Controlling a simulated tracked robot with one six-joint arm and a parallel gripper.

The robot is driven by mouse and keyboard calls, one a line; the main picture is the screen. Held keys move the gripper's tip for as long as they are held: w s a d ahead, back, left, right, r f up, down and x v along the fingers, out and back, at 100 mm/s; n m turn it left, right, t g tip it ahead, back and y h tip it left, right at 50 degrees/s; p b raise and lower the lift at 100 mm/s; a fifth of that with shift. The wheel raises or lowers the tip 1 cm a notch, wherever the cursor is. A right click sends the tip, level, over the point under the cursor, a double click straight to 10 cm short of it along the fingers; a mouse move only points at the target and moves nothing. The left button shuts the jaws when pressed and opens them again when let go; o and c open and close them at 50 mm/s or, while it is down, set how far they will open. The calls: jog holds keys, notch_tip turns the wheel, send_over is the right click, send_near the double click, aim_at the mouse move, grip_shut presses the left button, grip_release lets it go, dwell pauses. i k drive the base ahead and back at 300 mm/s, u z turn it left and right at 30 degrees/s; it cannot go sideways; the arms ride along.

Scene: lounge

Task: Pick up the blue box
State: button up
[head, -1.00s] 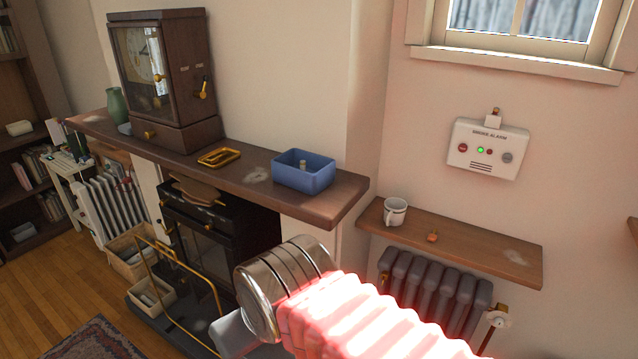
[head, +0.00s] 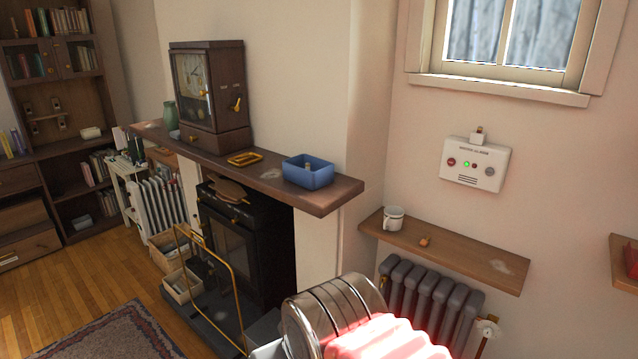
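The blue box (head: 308,176) is an open-topped rectangular box. It sits on the dark wooden mantel shelf (head: 262,183), near the shelf's right end. A small pale object (head: 308,166) shows inside it. In the head view my arm, with metal rings and a red ribbed sleeve, shows at the bottom, below and to the right of the box and apart from it. The gripper fingers do not show.
A lower shelf (head: 455,256) to the right holds a white mug (head: 393,218). A black stove (head: 240,240) and a brass rail (head: 205,275) stand below the mantel.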

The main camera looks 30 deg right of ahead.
aim_at(321, 173)
jog(key=k, duration=0.55)
jog(key=z, duration=0.65)
jog(key=i, duration=1.5)
jog(key=u, duration=1.25)
